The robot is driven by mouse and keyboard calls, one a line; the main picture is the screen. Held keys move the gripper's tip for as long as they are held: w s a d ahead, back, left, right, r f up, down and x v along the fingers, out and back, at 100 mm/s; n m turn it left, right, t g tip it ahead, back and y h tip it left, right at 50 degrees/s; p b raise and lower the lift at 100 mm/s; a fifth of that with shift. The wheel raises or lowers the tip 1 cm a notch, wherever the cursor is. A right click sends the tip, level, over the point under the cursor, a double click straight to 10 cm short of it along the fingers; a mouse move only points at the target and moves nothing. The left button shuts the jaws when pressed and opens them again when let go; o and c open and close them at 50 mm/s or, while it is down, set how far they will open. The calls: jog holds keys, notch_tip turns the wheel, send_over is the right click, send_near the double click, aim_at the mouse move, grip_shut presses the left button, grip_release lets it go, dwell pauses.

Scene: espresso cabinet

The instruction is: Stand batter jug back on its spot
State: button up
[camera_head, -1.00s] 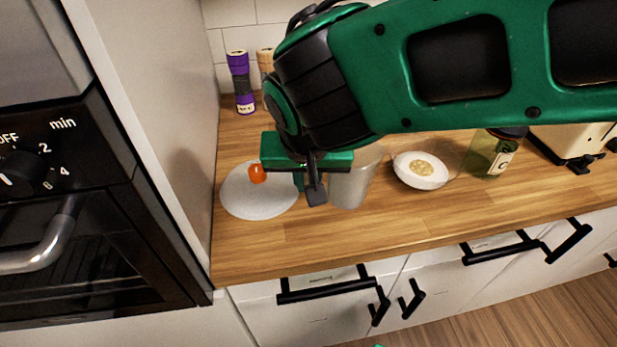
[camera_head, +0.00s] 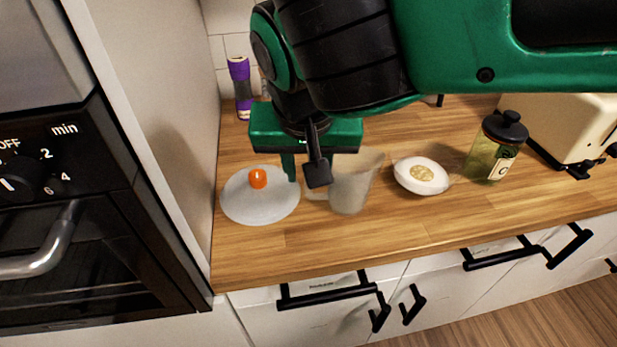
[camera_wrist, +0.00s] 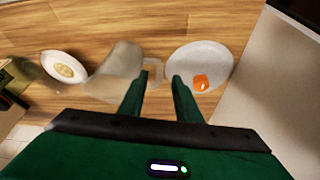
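The batter jug (camera_head: 352,186) is a translucent grey jug standing upright on the wooden counter, between a round plate and a small white bowl. Its handle (camera_head: 316,193) points left, toward the plate. It also shows in the wrist view (camera_wrist: 115,72), with the handle (camera_wrist: 153,70) just beyond the fingertips. My gripper (camera_head: 304,175) is above and beside the handle. In the wrist view its fingers (camera_wrist: 157,78) are apart with nothing held between them. The jug's marked spot cannot be made out.
The pale plate (camera_head: 262,208) with an orange item (camera_head: 257,179) lies left of the jug, near the tall cabinet side. The white bowl (camera_head: 421,186) is to the right, then a green bottle (camera_head: 494,150) and a cream appliance (camera_head: 567,130). The front counter strip is clear.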

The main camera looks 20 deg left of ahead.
jog(key=shift+v, duration=2.05)
jog(key=shift+m+h, duration=0.5)
jog(key=shift+m, duration=0.1)
jog(key=w+d, duration=0.4)
jog(key=d, duration=0.1)
jog(key=w+d, duration=0.2)
jog(key=shift+d+f, duration=0.25)
jog(key=shift+f, duration=0.1)
jog(key=w+d+f+m+g+h, duration=0.1)
jog(key=w+d+f+m, duration=0.15)
jog(key=d, duration=0.95)
jog(key=w+d+f+m+g+h, duration=0.1)
jog(key=w+d, duration=0.3)
jog(key=d, duration=0.9)
jog(key=s+d+f+m+g, duration=0.1)
jog(key=s+d, duration=0.2)
jog(key=d, duration=0.4)
jog(key=s+d+f+m, duration=0.1)
jog(key=s+d+m, duration=0.15)
jog(key=d, duration=0.45)
jog(key=s+d+f+m, duration=0.1)
jog(key=s+d+f, duration=0.1)
jog(key=s+d, duration=0.2)
jog(key=s+d+f+m+g+y, duration=0.1)
jog(key=s+d+f, duration=0.2)
jog(key=s, duration=0.6)
jog(key=shift+d+y, duration=0.3)
jog(key=shift+d, duration=0.55)
